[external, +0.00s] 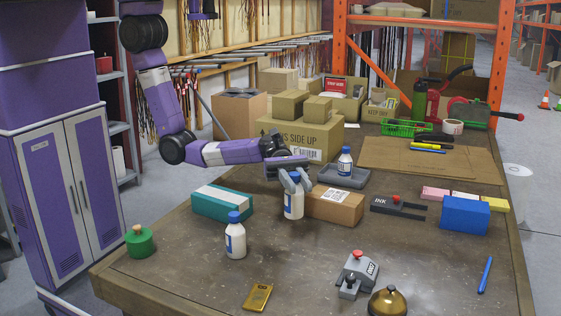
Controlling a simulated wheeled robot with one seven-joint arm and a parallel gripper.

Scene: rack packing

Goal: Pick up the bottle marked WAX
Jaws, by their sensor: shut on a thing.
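Three white bottles with blue caps are in view, and the lettering on their labels is too small to read, so I cannot tell which is marked WAX. My gripper (290,182) points down and is shut on the middle bottle (293,208), around its upper part. This bottle is upright, and I cannot tell whether its base touches the table. A second bottle (236,241) stands upright on the table to the front left, apart from my gripper. A third bottle (345,163) stands upright on a grey tray (357,179) behind and to the right.
A teal box (222,204) is left of the held bottle and a brown carton (335,205) is close on its right. A stapler-like grey device (357,272), a brass bell (387,302) and a blue box (465,215) lie nearer the front and right.

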